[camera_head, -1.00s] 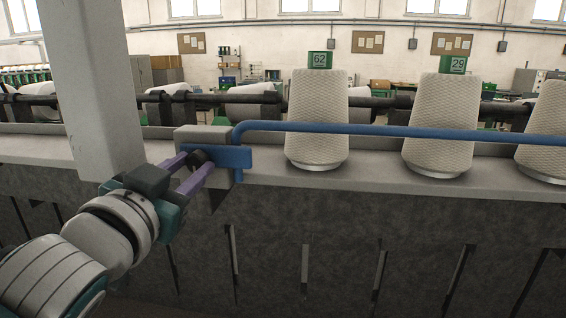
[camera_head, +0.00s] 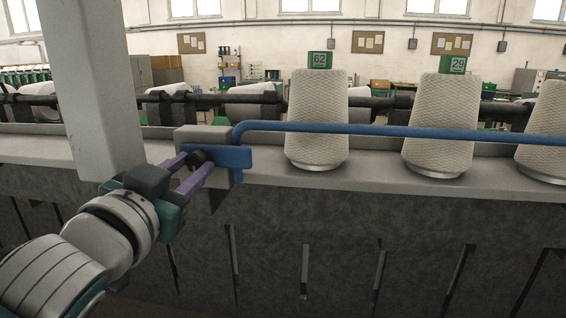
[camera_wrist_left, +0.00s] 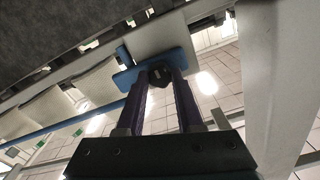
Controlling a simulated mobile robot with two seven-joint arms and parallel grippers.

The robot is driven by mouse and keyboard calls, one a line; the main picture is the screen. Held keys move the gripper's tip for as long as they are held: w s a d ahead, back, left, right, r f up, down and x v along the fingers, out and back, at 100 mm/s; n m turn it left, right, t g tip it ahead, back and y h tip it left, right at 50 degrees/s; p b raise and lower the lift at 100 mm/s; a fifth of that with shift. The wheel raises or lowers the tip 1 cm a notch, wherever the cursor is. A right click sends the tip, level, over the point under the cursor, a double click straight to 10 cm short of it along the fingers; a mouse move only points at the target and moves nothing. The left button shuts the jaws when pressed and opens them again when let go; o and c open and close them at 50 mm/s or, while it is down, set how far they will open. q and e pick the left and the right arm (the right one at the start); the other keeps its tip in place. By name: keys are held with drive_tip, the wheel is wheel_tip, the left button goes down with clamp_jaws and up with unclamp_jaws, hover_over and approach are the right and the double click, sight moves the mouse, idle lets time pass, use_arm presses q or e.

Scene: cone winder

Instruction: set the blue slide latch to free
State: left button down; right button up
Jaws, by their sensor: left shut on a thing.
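The blue slide latch (camera_head: 222,157) is a flat blue plate on a grey block (camera_head: 203,136) at the left end of the blue rail. A dark round knob (camera_head: 197,157) sits at its left part. My left gripper (camera_head: 198,166) has its purple fingers shut on the knob, one on each side. In the left wrist view the blue plate (camera_wrist_left: 126,77) lies behind the fingertips, and the dark knob (camera_wrist_left: 160,76) is between the gripper's fingers (camera_wrist_left: 162,84). My right gripper is not in view.
A blue rail (camera_head: 400,131) runs right from the latch in front of several white yarn cones (camera_head: 318,118) on the grey ledge (camera_head: 375,186). A pale upright post (camera_head: 92,90) stands just left of the latch, close to my left arm.

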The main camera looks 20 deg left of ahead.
use_arm(q)
drive_tip(key=a, duration=0.2)
drive_tip(key=s+a+p, duration=0.1)
drive_tip(key=a, duration=0.2)
drive_tip(key=shift+s+a, duration=0.15)
drive_tip(key=c, duration=0.5)
unclamp_jaws()
drive_tip(key=shift+a, duration=0.1)
drive_tip(key=shift+c, duration=0.2)
